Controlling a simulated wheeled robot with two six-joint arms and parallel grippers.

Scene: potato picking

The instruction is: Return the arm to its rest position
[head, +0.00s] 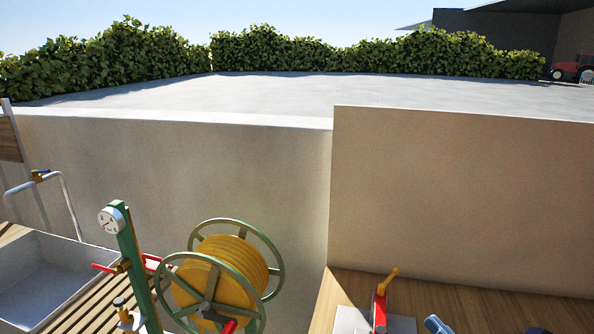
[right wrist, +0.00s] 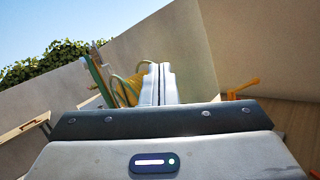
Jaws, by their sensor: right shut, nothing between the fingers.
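My right gripper (right wrist: 160,70) shows in the right wrist view. Its two pale fingers are together with nothing between them, pointing away from the camera in front of a wall. My left gripper is in neither view. No potato can be seen.
A yellow hose reel (head: 232,268) with green wheels stands beside a green post with a gauge (head: 111,221). A grey sink (head: 45,270) is at the left. A wooden counter (head: 480,308) with a red and yellow lever tool (head: 381,305) is at the lower right, below a beige wall (head: 460,190).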

